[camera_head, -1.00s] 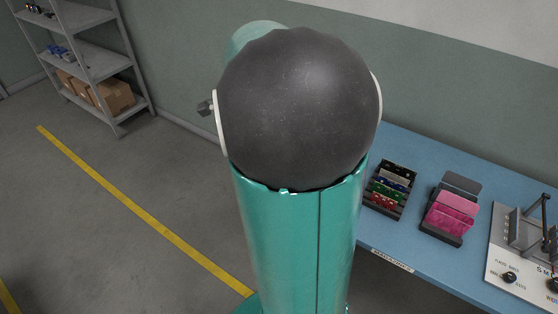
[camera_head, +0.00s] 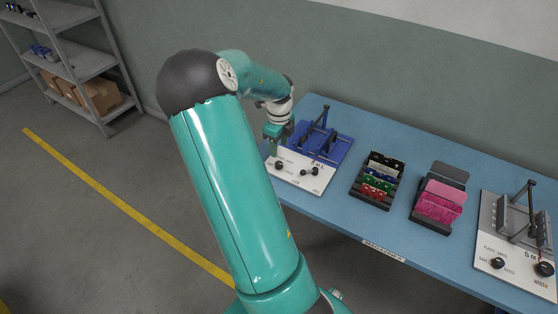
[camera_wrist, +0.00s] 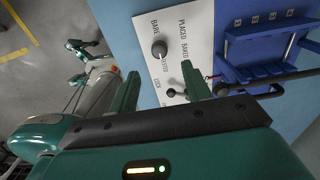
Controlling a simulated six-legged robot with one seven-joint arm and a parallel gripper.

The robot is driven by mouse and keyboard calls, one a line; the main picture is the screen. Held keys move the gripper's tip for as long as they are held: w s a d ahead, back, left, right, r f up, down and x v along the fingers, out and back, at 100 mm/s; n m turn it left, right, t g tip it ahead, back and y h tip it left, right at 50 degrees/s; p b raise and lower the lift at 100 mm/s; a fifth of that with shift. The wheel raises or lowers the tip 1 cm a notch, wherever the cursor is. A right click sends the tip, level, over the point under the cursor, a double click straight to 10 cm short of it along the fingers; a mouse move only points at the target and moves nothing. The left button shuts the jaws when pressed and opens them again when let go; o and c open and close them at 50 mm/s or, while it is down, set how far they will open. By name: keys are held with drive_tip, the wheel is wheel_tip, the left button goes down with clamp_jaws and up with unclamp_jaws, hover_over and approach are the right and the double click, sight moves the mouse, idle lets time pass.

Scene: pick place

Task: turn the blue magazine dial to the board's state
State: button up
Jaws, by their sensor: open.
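The blue magazine (camera_head: 322,140) stands at the left end of the table, with a white panel (camera_head: 302,182) at its front. It also shows at the right of the wrist view (camera_wrist: 262,48). Its round dark dial (camera_wrist: 158,48) sits on the panel among printed words such as BARE, PLACED and BAKED; its pointer setting is too small to read. A second dark knob with a lever (camera_wrist: 171,92) sits nearby, partly hidden by a finger. My gripper (camera_wrist: 160,82) is open and empty above the panel, its fingers pointing toward the dial, apart from it.
A dark rack with several coloured boards (camera_head: 378,182) stands to the right, then a holder with pink boards (camera_head: 438,202). A grey fixture with its own knobs (camera_head: 515,235) is at the far right. The table (camera_head: 345,215) is clear along its front edge.

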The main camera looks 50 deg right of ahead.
sight(279, 163)
wheel_tip(279, 163, down, 8)
drive_tip(key=shift+r, duration=0.1)
drive_tip(key=c, duration=1)
